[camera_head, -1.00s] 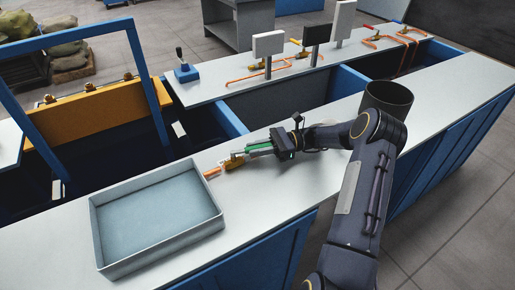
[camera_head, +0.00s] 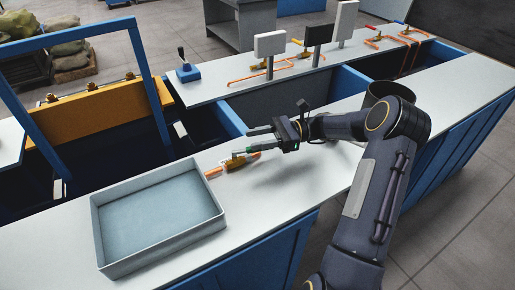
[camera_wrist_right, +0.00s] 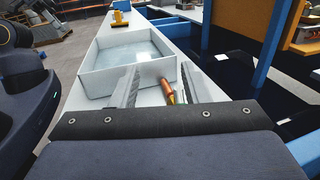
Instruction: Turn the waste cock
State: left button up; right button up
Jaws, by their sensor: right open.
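The waste cock appears to be the small brass and copper-orange piece (camera_head: 236,164) on the near white bench, just right of the grey tray; I cannot make out its handle clearly. In the right wrist view its orange end (camera_wrist_right: 167,92) shows between the fingers, farther off. My right gripper (camera_head: 247,141) is open, with its two fingers spread and nothing held. It is above the bench, over and just behind the brass piece in the head view. In the wrist view the gripper (camera_wrist_right: 162,74) points toward the tray. My left gripper is not in view.
The open grey tray (camera_head: 96,222) stands left of the brass piece. A dark round bin (camera_head: 376,92) is behind my right arm. The far bench (camera_head: 218,83) holds signs, copper pipes and a small blue lever box (camera_head: 187,73). A blue frame (camera_head: 150,85) stands behind the tray.

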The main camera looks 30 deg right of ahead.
jog(key=s+a+r, duration=0.6)
jog(key=s+r, duration=0.1)
jog(key=s, duration=0.2)
jog(key=shift+s, duration=0.35)
